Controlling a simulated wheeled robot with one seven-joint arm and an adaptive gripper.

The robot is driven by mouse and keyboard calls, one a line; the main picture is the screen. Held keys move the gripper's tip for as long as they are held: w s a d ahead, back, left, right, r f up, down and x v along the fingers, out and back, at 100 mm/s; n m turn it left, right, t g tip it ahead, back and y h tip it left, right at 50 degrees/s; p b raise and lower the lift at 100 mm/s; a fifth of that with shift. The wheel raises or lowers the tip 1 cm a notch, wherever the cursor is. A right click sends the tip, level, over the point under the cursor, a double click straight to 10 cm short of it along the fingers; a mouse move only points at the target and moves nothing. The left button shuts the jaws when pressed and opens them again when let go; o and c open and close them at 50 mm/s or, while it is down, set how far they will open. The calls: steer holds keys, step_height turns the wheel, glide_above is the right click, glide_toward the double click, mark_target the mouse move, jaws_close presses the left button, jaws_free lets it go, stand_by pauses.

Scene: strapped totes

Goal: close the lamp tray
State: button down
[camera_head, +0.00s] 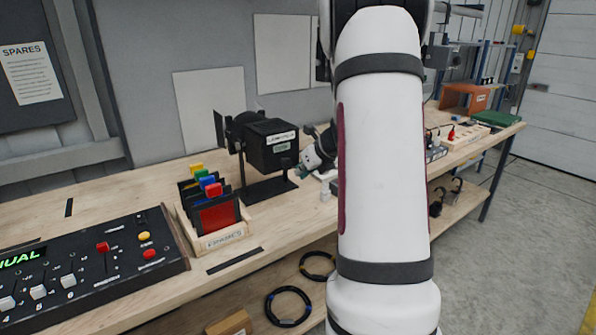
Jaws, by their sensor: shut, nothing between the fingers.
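The black lamp housing (270,146) stands on a dark base on the wooden bench, left of my arm. It carries two pale labels on its right part, too small to read surely. Dark flaps show at its left end. I cannot make out the lamp tray or how far it is open. My gripper (304,169) is partly in view just right of the lamp housing, low over the bench, below my white wrist. It is shut and empty. Its fingertips are small and unclear, and I cannot tell whether they touch the lamp.
A wooden rack (222,237) with coloured-tab gel frames stands in front of the lamp. A control console (90,262) lies at the left. My arm hides the bench's middle. Farther right are an orange bin (464,98) and a green case (496,119). Cable coils (288,306) lie below.

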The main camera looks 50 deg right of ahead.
steer(key=v, duration=1)
steer(key=shift+s+p, duration=0.25)
steer(key=shift+p, duration=0.2)
steer(key=shift+a, duration=0.15)
steer(key=a+r+n+g+y, duration=0.1)
steer(key=a+r+n+y, duration=0.15)
steer(key=a+n, duration=0.8)
steer(key=a+r+n+g+y, duration=0.1)
steer(key=a+r+n, duration=0.35)
steer(key=a, duration=1.05)
steer(key=s+a+f+n+g+h, duration=0.1)
steer(key=s+a+n, duration=0.5)
steer(key=n, duration=0.5)
steer(key=s+a+f+n+g, duration=0.1)
steer(key=s+a+f+n, duration=0.1)
steer(key=s+a+n, duration=0.5)
steer(key=s+n, duration=0.4)
steer(key=n, duration=0.1)
steer(key=shift+h, duration=0.35)
